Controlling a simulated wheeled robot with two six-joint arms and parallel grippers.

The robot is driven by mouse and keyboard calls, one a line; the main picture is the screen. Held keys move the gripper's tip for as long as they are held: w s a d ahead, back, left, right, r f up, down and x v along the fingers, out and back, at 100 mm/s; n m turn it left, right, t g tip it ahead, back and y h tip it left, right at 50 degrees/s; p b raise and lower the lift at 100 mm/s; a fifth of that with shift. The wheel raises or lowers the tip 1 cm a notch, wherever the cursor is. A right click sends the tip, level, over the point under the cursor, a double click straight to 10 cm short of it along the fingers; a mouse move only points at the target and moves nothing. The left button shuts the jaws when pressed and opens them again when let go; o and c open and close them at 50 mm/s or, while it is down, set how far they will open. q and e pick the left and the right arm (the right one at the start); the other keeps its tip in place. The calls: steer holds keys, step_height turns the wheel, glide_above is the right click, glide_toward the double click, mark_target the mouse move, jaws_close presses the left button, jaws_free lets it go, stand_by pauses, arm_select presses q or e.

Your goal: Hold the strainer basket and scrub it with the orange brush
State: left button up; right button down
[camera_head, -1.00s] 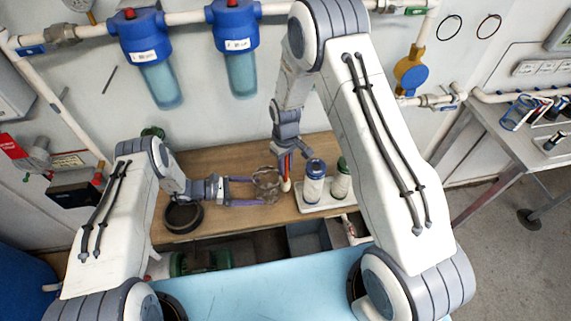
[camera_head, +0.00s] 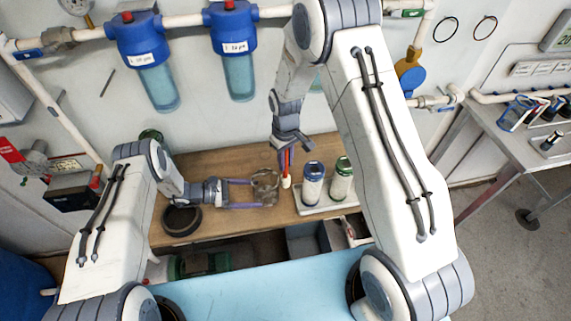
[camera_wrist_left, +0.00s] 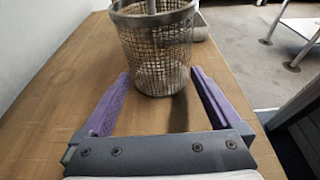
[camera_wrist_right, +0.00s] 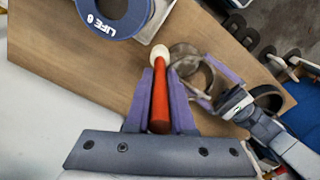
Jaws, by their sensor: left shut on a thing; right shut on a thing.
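My left gripper (camera_head: 260,192) is shut on the strainer basket (camera_head: 265,183), a metal mesh cup held upright over the bench. In the left wrist view, the purple fingers (camera_wrist_left: 160,74) flank the basket (camera_wrist_left: 158,52), and a grey upright piece shows at its top. My right gripper (camera_head: 287,152) is shut on the orange brush (camera_head: 287,164), which points down with its pale head just right of the basket. In the right wrist view, the fingers (camera_wrist_right: 161,74) grip the brush handle (camera_wrist_right: 160,98); the basket (camera_wrist_right: 186,55) is close beside the head. I cannot tell whether they touch.
Two labelled canisters stand on a white tray (camera_head: 330,207) to the right of the brush. A black ring (camera_head: 181,219) lies on the wooden bench (camera_head: 222,163) at the left. Blue filter housings (camera_head: 141,40) hang on the wall behind.

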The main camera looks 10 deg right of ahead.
mark_target(286, 177)
steer(key=shift+a, duration=0.25)
stand_by(0.4)
steer(key=shift+f, duration=0.15)
steer(key=shift+f, duration=1.55)
steer(key=shift+d, duration=0.3)
steer(key=shift+r, duration=0.15)
steer(key=shift+r, duration=1.6)
steer(key=shift+a, duration=0.3)
